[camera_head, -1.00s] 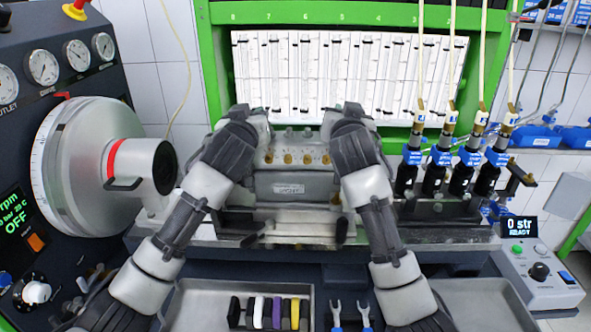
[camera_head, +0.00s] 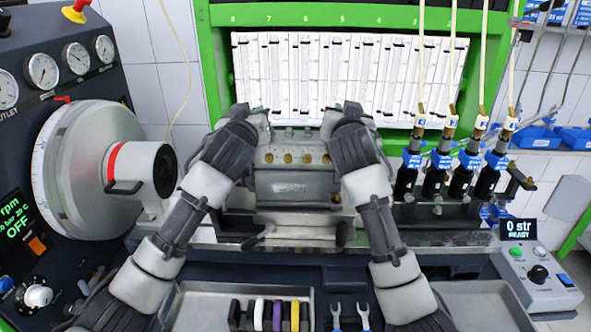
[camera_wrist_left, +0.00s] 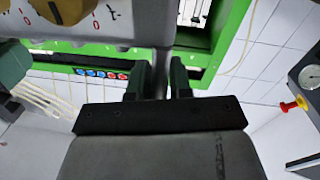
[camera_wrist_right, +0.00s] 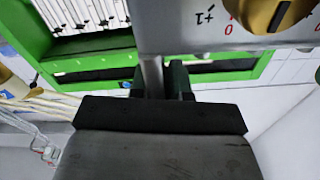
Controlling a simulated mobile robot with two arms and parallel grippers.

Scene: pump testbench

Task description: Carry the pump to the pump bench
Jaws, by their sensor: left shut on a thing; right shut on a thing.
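The pump (camera_head: 290,185) is a grey metal block with a row of brass-coloured fittings, held between my two arms over the bench (camera_head: 290,239) in the head view. My left gripper (camera_head: 252,112) is at its left end and my right gripper (camera_head: 338,112) at its right end. In the left wrist view, the left gripper's dark fingers (camera_wrist_left: 160,82) are shut on a grey part at the pump's edge. In the right wrist view, the right gripper's fingers (camera_wrist_right: 163,82) are shut on a similar part. Whether the pump's underside touches the bench is hidden.
A large drive wheel with a dark coupling (camera_head: 152,170) stands close on the left. Several black injectors (camera_head: 436,175) with hoses stand on the right. Trays (camera_head: 190,300) and wrenches lie in front. A green frame (camera_head: 330,16) with glass tubes stands behind.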

